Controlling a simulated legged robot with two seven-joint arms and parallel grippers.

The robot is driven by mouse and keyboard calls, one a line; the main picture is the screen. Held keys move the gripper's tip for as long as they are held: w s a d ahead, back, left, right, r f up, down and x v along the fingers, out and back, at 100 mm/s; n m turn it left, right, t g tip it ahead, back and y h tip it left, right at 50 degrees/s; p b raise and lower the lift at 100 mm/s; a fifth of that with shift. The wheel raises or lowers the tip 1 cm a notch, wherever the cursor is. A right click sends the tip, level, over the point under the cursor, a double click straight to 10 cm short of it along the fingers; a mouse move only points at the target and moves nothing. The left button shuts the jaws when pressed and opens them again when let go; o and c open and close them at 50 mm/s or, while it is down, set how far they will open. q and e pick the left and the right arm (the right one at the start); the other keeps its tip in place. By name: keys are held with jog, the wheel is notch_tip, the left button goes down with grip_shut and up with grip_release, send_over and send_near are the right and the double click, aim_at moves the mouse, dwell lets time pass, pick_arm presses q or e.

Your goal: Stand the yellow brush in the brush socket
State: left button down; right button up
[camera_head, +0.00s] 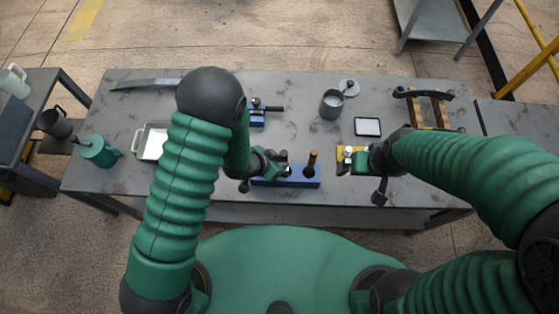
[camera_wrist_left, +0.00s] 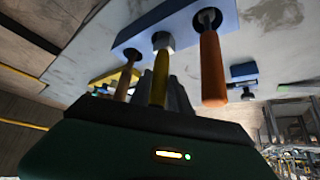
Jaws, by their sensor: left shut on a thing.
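The yellow brush (camera_wrist_left: 159,75) shows in the left wrist view as a yellow handle, with my left gripper (camera_wrist_left: 165,98) shut on it. Its far end meets a grey metal piece (camera_wrist_left: 163,42) at the blue block (camera_wrist_left: 185,22); I cannot tell whether it is seated inside or just in front. An orange-brown handle (camera_wrist_left: 212,65) stands in a hole of the same block. In the head view my left gripper (camera_head: 276,166) is over the left part of the blue block (camera_head: 303,182), hiding most of the brush. My right gripper (camera_head: 360,160) is beside a yellow block (camera_head: 342,155); its jaws are unclear.
A brown handle (camera_head: 312,159) stands at the block's right. Behind are a smaller blue fixture (camera_head: 257,119), a grey cup (camera_head: 331,105) and a white-topped pad (camera_head: 367,126). A white tray (camera_head: 152,142) and green can (camera_head: 100,151) are left.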

pick_arm(q)
jog(key=shift+a+f, duration=0.1)
jog(key=shift+f, duration=0.25)
jog(key=c, duration=1.6)
grip_release()
jog(key=o, duration=0.5)
jog(key=shift+d+r, duration=0.1)
jog(key=shift+d, duration=0.15)
jog(key=shift+c, duration=0.2)
pick_arm(e)
jog(key=shift+d+f, duration=0.25)
